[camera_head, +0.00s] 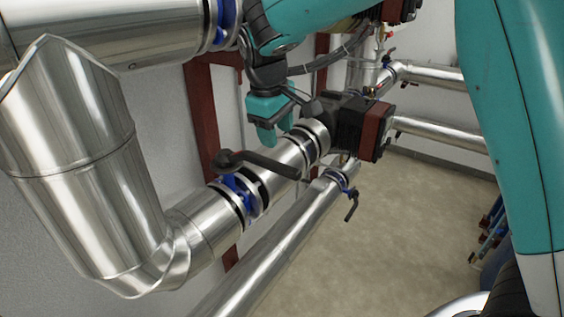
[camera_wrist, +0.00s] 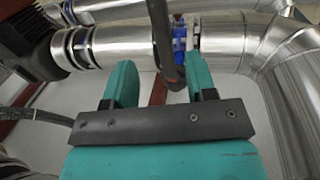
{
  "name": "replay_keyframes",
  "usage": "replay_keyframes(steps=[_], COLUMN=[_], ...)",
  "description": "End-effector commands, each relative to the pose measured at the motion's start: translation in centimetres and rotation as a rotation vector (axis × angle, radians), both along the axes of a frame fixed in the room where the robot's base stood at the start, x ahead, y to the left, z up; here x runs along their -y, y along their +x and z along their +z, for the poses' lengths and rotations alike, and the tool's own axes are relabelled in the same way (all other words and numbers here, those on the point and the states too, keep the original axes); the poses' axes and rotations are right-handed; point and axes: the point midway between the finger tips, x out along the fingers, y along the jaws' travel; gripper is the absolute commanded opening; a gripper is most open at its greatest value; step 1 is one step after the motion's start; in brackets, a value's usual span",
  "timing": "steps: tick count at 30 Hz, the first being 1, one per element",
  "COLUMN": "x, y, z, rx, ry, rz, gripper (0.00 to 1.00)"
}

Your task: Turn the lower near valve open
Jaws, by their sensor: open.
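A valve with a blue body (camera_head: 236,187) sits on the large silver pipe. Its long black lever (camera_head: 275,164) points to the right, roughly along the pipe. In the wrist view, the lever (camera_wrist: 160,35) comes down from the top edge and its end lies between the two finger outlines. The blue valve body (camera_wrist: 180,38) shows behind it. My teal gripper (camera_head: 268,135) is over the pipe, just above the lever in the head view. In the wrist view my gripper (camera_wrist: 160,68) has its fingers apart, with gaps on both sides of the lever. The depth between lever and fingertips is hard to tell.
A black and dark-red actuator box (camera_head: 362,125) stands on the pipe right of my gripper. A thinner pipe below carries a smaller blue valve (camera_head: 338,179). A large insulated elbow (camera_head: 85,150) fills the left. Open floor (camera_head: 420,220) lies at the right.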

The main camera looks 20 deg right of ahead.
Motion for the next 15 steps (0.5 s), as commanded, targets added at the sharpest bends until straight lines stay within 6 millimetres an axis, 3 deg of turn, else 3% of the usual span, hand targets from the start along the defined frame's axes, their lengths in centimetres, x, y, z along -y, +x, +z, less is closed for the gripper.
replay_keyframes(steps=[9,15], x=[1.1,1.6], y=[0.7,1.0], z=[-6.7,-9.2], rx=[-0.004,-0.002], ry=[0.000,0.000], rz=[-0.001,-0.002], gripper=[0.51,0.51])
